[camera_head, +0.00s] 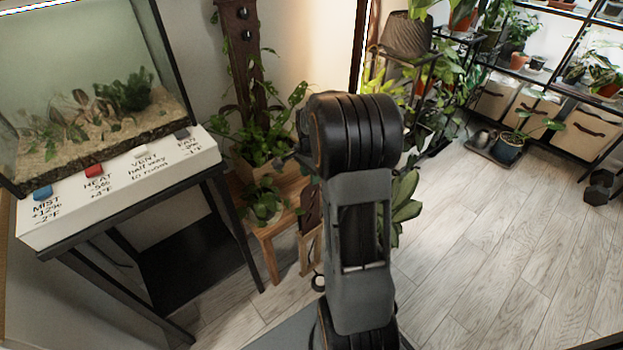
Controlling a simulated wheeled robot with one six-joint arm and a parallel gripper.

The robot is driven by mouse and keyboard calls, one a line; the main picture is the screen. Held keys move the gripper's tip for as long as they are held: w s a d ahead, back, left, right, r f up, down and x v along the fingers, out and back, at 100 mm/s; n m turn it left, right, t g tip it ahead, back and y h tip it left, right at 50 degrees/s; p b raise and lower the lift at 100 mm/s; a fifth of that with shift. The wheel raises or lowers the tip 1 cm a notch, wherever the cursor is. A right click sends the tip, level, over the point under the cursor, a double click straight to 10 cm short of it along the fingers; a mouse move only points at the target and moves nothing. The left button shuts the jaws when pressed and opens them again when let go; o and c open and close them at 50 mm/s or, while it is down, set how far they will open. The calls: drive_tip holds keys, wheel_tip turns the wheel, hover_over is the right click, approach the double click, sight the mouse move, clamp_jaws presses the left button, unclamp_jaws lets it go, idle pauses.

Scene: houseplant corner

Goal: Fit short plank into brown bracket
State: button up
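I cannot make out a short plank that I can be sure of. A dark brown upright board (240,65) with round black knobs stands against the wall at the upper middle; I cannot tell whether it is or carries the brown bracket. A small dark brown piece (310,212) shows just left of my arm, above a wooden stool, mostly hidden by the arm; I cannot tell what it is. My grey and black arm rises through the middle of the view.
A wooden stool (262,232) holds potted plants. Shelves with plants and bins (540,112) stand at upper right. Dumbbells (598,187) lie far right.

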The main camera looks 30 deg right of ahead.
wheel_tip(320, 180, up, 7)
drive_tip(key=p, duration=0.2)
drive_tip(key=s+a+r+n+t, duration=0.3)
drive_tip(key=s+a+r+n, duration=0.1)
drive_tip(key=s+a+n, duration=1.2)
wheel_tip(320, 180, up, 17)
drive_tip(key=w+n+p, duration=0.1)
drive_tip(key=n+p, duration=0.2)
drive_tip(key=p, duration=1.3)
drive_tip(key=shift+a, duration=0.3)
drive_tip(key=shift+o, duration=0.4)
wheel_tip(320, 180, up, 11)
drive_tip(key=m+p, duration=0.1)
drive_tip(key=p, duration=0.9)
drive_tip(key=shift+s+a+m+p, duration=0.15)
drive_tip(key=shift+a+m+p, duration=0.15)
drive_tip(key=shift+a+p, duration=0.1)
drive_tip(key=shift+o, duration=0.7)
drive_tip(key=shift+a+r+t, duration=0.1)
drive_tip(key=shift+r+t, duration=0.15)
drive_tip(key=shift+t, duration=0.05)
drive_tip(key=shift+o, duration=0.8)
drive_tip(key=shift+r+m+p, duration=0.1)
drive_tip(key=shift+m+p, duration=0.2)
drive_tip(key=shift+c, duration=1.1)
